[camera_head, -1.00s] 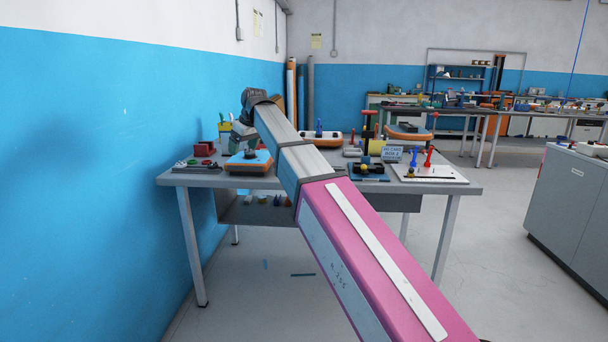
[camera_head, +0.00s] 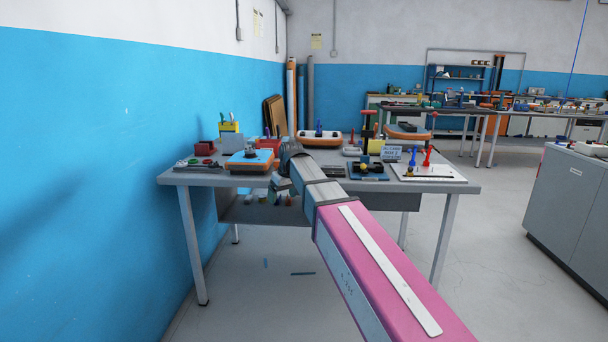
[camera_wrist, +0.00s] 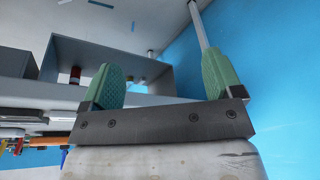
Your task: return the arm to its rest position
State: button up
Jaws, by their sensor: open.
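My arm, with its pink and grey links, reaches forward toward the workbench (camera_head: 340,181) in the head view. My gripper (camera_head: 280,190) is at the bench's front edge, small and partly hidden behind my own wrist. In the wrist view my gripper (camera_wrist: 168,80) shows two green padded fingers spread wide apart, with nothing between them. The underside shelf of the bench (camera_wrist: 150,76) shows behind the fingers.
A grey cabinet (camera_head: 570,205) stands at the right.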

jog(key=s+d+f+m+g+h, duration=0.1)
jog(key=s+d+f+m, duration=0.2)
jog(key=s+d+f, duration=0.7)
jog(key=s+d+f+m+g+h, duration=0.1)
jog(key=s+d+f+m, duration=0.3)
jog(key=s+d+f, duration=0.7)
jog(key=d+f, duration=0.5)
jog(key=f, duration=0.3)
jog(key=shift+d+f+m, duration=0.15)
jog(key=shift+d+m, duration=0.15)
jog(key=shift+d, duration=0.05)
